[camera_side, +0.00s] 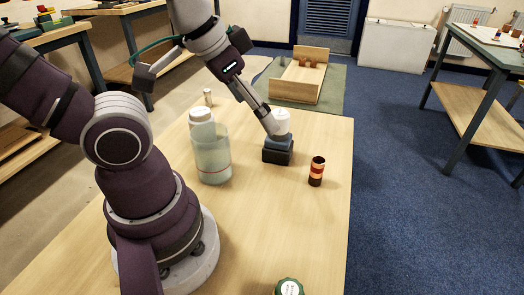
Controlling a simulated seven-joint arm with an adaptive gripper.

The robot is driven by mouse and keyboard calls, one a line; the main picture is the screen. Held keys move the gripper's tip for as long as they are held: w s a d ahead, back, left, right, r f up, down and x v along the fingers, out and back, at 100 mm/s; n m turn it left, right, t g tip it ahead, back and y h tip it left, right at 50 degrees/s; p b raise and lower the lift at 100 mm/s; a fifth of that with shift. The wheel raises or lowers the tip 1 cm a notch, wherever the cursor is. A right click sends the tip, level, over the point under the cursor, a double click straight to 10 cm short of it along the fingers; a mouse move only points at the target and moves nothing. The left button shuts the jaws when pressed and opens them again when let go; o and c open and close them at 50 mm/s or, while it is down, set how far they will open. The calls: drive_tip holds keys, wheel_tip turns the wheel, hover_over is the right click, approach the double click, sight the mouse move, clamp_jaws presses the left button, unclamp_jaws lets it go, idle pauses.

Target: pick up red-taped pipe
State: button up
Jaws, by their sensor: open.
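The red-taped pipe (316,171) looks like a short, dark copper-brown upright cylinder with red and pale bands. It stands on the wooden table near its right edge. My gripper (275,134) reaches down from the upper left, open, with its fingers at a dark blue and black block (278,153). The gripper is left of and beyond the pipe, clear of it. I cannot tell whether the fingers touch the block.
A white rounded item (281,118) stands behind the block. A green-lidded jar (289,287) is at the front. A wooden box (297,88) lies beyond. The table's right front is clear.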

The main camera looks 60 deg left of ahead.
drive_tip(key=c, duration=0.4)
drive_tip(key=n+g, duration=0.6)
drive_tip(key=n, duration=1.3)
hover_over(319, 160)
wheel_tip(319, 160, down, 10)
drive_tip(key=shift+w+d+r, duration=0.1)
drive_tip(key=shift+d+r, duration=0.05)
drive_tip(key=shift+r, duration=0.1)
drive_tip(key=f, duration=1)
drive_tip(key=shift+a, duration=0.2)
